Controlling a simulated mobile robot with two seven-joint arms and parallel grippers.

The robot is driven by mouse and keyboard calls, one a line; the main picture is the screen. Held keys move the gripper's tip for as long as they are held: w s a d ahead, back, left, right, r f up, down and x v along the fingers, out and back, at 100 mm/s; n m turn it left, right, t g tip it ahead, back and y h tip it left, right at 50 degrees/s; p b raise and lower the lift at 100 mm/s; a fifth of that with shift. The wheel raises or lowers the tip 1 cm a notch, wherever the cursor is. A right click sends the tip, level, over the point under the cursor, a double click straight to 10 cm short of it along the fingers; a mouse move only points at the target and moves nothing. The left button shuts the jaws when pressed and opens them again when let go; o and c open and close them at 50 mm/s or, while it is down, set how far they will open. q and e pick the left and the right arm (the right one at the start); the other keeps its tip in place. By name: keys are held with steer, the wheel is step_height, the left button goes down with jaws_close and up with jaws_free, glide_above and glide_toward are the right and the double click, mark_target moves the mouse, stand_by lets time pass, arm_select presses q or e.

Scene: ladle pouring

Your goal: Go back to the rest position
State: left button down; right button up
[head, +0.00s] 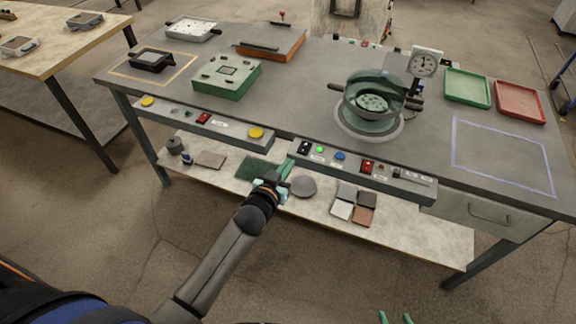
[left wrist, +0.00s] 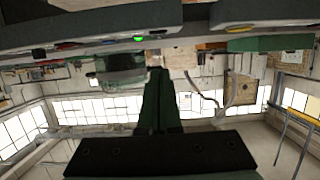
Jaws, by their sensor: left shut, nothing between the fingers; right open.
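My left gripper (head: 288,168) is in front of the bench's front edge, by the left end of the right-hand control panel (head: 360,168). Its fingers are together with nothing between them. In the left wrist view the shut fingers (left wrist: 160,100) point toward the panel edge, where a green light glows. My right gripper (head: 396,318) shows only as two green fingertips, spread apart and empty, at the bottom edge of the head view. The rest of it is out of frame. A greenish see-through pot (head: 374,92) stands on a round base on the bench, away from both grippers.
The grey bench (head: 300,85) holds a green mould block (head: 226,78), an orange block (head: 270,42), a dial gauge (head: 424,64), a green tray (head: 467,87) and a red tray (head: 520,101). A lower shelf (head: 410,228) carries small plates. The floor in front is clear.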

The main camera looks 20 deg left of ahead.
arm_select(q)
steer(key=shift+s, duration=0.25)
stand_by(0.4)
steer(key=s+f+g, duration=0.2)
steer(key=s+f, duration=0.3)
steer(key=s, duration=0.7)
steer(key=s+d+f+m+g+h, duration=0.1)
steer(key=s+f+g, duration=0.2)
steer(key=s, duration=1)
step_height(320, 180, down, 3)
steer(key=shift+s+r+g+h, duration=0.1)
steer(key=shift+s+g+h, duration=0.1)
steer(key=shift+g+h, duration=0.1)
